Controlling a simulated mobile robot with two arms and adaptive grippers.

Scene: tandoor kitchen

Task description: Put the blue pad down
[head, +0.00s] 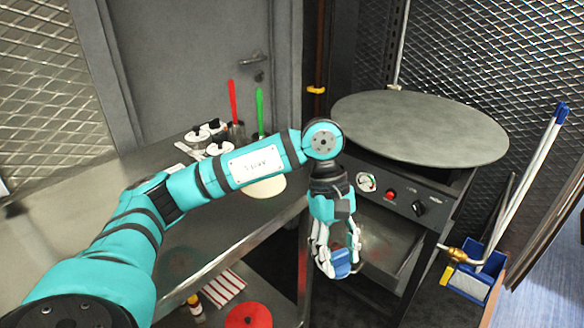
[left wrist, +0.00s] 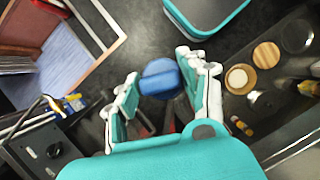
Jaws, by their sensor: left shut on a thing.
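My left gripper (head: 338,262) points down in front of the griddle unit, to the right of the steel counter. Its fingers are shut on the blue pad (head: 342,270), a small blue piece partly hidden by the fingers. In the left wrist view the blue pad (left wrist: 160,78) sits between the two fingertips of my left gripper (left wrist: 160,85). Dark floor shows below it, and the pad appears held in the air. My right gripper is in neither view.
The griddle's round grey plate (head: 420,125) is at the upper right, above its knobs. The steel counter (head: 225,235) holds several small pots and red and green handled tools. A red disc (head: 249,316) and striped cloth (head: 223,288) lie below. A blue bucket (head: 475,278) stands right.

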